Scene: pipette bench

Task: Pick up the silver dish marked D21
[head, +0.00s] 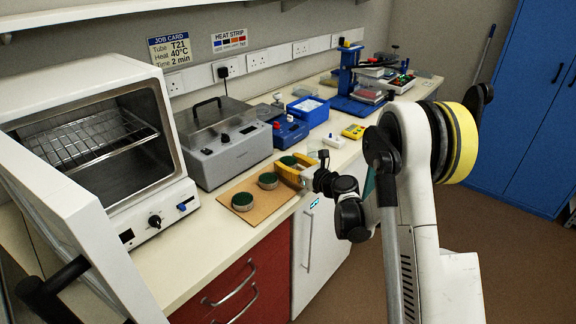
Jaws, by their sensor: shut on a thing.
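Three round silver dishes with dark green tops are in the head view. The near dish (242,202) and the middle dish (268,181) sit on a brown board (228,218). The far dish (289,160) is between the yellow fingers of my gripper (287,164), which is shut on it. The fingers hide part of its side. I cannot tell whether it touches the board. No marking such as D21 is readable on any dish.
A white oven (150,190) with its door open stands at the left. A grey lidded bath (228,150) stands behind the board. A blue device (290,130), a white item (333,141) and a yellow item (353,131) lie farther along the bench. The bench front edge runs close by the board.

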